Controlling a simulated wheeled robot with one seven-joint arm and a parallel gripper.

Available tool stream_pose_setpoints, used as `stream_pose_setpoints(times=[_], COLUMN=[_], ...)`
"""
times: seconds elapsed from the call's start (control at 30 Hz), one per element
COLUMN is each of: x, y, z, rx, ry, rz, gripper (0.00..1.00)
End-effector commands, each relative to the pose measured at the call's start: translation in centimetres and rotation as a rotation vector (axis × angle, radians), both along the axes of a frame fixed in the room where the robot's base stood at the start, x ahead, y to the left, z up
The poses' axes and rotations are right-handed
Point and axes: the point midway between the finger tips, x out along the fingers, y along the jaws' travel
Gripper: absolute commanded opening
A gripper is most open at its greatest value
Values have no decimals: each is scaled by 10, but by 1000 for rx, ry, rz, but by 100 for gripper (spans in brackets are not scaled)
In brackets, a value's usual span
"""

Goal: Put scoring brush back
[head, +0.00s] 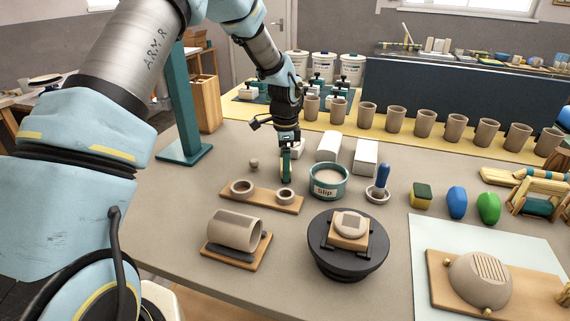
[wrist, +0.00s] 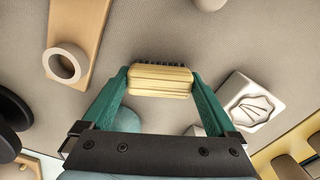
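The scoring brush (wrist: 160,81) is a pale wooden block with a row of short dark bristles, seen in the wrist view. My gripper (wrist: 160,92) has its teal fingers against both ends of the brush and holds it. In the head view my gripper (head: 286,166) points down over the table, behind the wooden board with two clay rings (head: 262,203) and left of the slip pot (head: 328,182). The brush is mostly hidden by the fingers there. In the wrist view the board (wrist: 80,30) lies at the upper left, apart from the brush.
A white shell mould (wrist: 250,104) lies close to my gripper. A small clay ball (head: 254,163) sits to its left. A black turntable (head: 347,262), a clay cylinder (head: 235,229) and a blue-handled tool (head: 383,174) stand nearby. Several clay cups line the back.

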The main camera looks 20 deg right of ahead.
Motion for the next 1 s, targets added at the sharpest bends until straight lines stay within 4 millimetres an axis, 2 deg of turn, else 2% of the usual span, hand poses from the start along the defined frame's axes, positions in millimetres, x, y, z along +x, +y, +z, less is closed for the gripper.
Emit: stream_pose_setpoints(times=[0.07, 0.3, 0.47, 0.8, 1.0], x=[0, 0, 1, 1, 1], y=[0, 0, -1, -1, -1], z=[0, 1, 11, 79, 111], rx=[0, 0, -3, -4, -2], ry=[0, 0, -2, -4, -2], rz=[0, 0, 1, 1, 1], gripper=[100, 100, 100, 100, 100])
